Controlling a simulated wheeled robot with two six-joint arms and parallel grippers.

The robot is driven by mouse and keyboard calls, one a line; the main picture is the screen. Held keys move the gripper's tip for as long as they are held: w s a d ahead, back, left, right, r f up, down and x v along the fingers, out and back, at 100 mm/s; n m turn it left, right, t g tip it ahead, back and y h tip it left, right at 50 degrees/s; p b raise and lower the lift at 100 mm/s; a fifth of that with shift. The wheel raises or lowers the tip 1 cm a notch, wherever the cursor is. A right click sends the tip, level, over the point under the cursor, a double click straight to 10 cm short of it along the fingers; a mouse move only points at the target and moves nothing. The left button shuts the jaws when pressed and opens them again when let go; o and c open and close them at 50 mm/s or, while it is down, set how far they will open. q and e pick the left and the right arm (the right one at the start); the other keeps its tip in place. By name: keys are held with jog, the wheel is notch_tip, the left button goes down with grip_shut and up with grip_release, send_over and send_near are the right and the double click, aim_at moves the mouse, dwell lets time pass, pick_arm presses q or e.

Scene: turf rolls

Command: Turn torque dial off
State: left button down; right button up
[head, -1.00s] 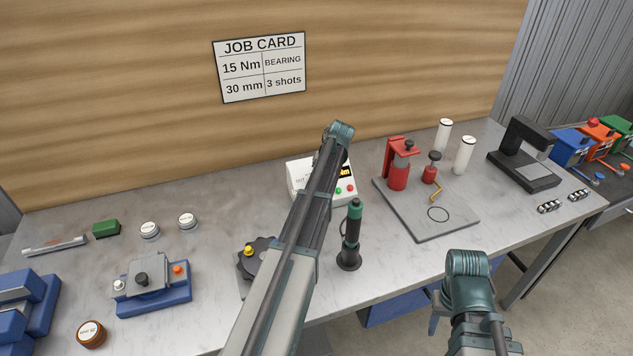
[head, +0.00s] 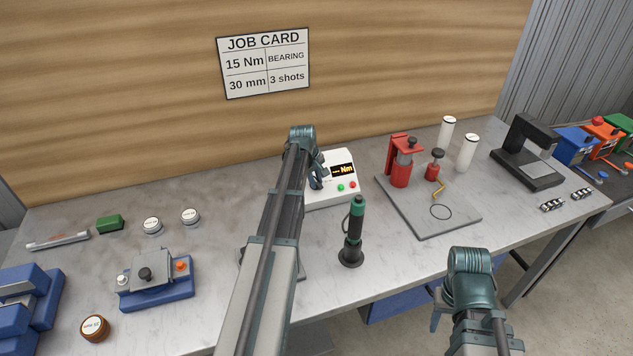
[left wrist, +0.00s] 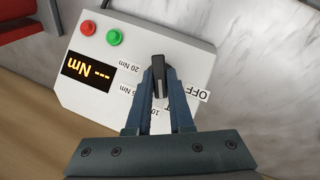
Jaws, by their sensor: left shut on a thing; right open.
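The white torque control box (head: 327,196) stands on the bench against the wood wall. Its display (head: 343,170) reads dashes and "Nm", and green and red buttons sit below it. In the left wrist view the box (left wrist: 190,48) shows its black dial (left wrist: 157,72) between labels for 20 Nm, 10 and OFF (left wrist: 197,94); one label is partly hidden. My left gripper (left wrist: 158,85) is shut on the dial. In the head view my left gripper (head: 317,175) is at the left part of the box. My right gripper (head: 440,312) is open and empty in front of the bench, mostly hidden by its wrist.
A black and green screwdriver (head: 353,232) stands upright in front of the box. A grey plate (head: 420,222) with red tools is to the right. Blue fixtures (head: 155,290) and small tins (head: 152,225) are on the left. A job card (head: 264,63) hangs above.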

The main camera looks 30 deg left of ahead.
pick_arm(q)
jog(key=n, duration=0.1)
jog(key=n+t+b, duration=0.1)
jog(key=n+t, duration=0.1)
jog(key=shift+s+f+b, duration=0.3)
jog(key=shift+s+b, duration=0.05)
jog(key=shift+s, duration=0.05)
jog(key=shift+s+f+n+t+b, duration=0.1)
jog(key=shift+n+t+b, duration=0.65)
jog(key=shift+n, duration=0.45)
jog(key=n+t+b, duration=0.2)
jog(key=n, duration=0.1)
jog(key=shift+s+d+f+n+b, duration=0.1)
jog(key=shift+n+b, duration=0.2)
jog(key=shift+b, duration=0.1)
jog(key=shift+n+t+y+b, duration=0.45)
jog(key=shift+n+b, duration=0.25)
jog(key=shift+n, duration=0.4)
jog(key=c, duration=0.8)
grip_release()
jog(key=shift+r, duration=0.25)
